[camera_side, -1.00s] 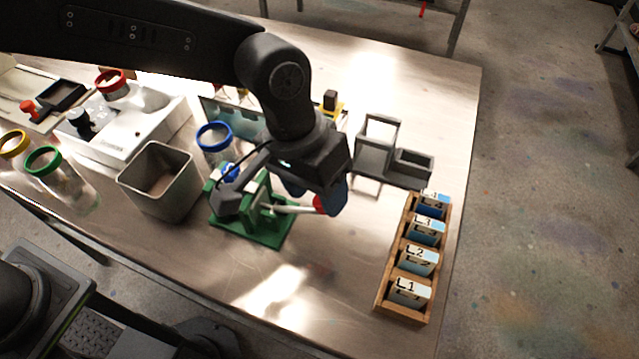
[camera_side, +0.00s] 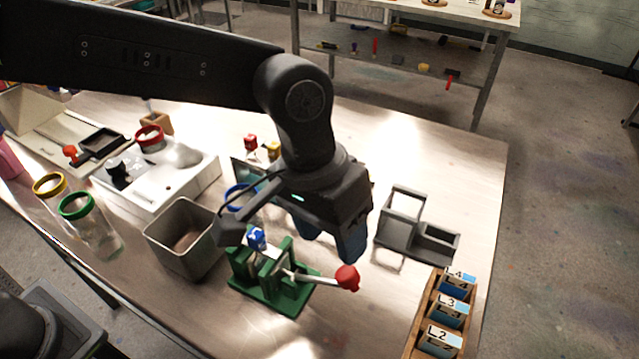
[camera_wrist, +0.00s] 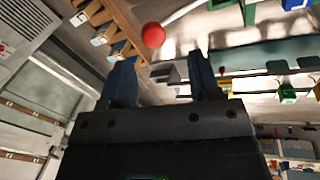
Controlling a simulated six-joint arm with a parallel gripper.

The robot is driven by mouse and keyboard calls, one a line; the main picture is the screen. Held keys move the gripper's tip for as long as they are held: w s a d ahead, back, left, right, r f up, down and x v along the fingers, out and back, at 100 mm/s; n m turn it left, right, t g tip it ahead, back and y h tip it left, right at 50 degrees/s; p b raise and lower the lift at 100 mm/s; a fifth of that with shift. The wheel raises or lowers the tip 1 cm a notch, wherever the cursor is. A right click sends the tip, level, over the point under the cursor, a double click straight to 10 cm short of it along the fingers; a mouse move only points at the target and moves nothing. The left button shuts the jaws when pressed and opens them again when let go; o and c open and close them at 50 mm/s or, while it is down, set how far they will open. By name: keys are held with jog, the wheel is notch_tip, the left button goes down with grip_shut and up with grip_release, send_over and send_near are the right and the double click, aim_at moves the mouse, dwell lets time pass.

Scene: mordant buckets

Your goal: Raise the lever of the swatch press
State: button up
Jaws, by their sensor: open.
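The swatch press has a green frame and base (camera_side: 262,293) with a blue part on top. Its lever (camera_side: 312,278) is a pale rod sticking out to the right, close to level in the side view, ending in a red ball knob (camera_side: 347,278). The knob also shows in the wrist view (camera_wrist: 153,35), beyond the fingertips and between their lines. My gripper (camera_side: 329,245) is open and empty, its blue fingers just above the lever in the picture, apart from the knob. Both fingers show in the wrist view (camera_wrist: 162,75). My wrist hides part of the area behind the press.
A grey metal bin (camera_side: 180,240) stands close left of the press. A grey stand (camera_side: 398,232) is at the right, behind a wooden rack (camera_side: 418,335) of labelled cards. Jars with yellow and green (camera_side: 74,205) rims stand far left. The tabletop between press and rack is clear.

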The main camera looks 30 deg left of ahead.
jog(key=v, duration=0.8)
jog(key=shift+a, duration=0.1)
jog(key=n+g+h, duration=0.4)
jog(key=n+h, duration=0.2)
jog(key=n, duration=0.5)
send_near(345, 272)
jog(key=x, duration=1)
jog(key=shift+f, duration=0.2)
jog(key=shift+c, duration=0.3)
jog(key=shift+r, duration=0.1)
grip_shut()
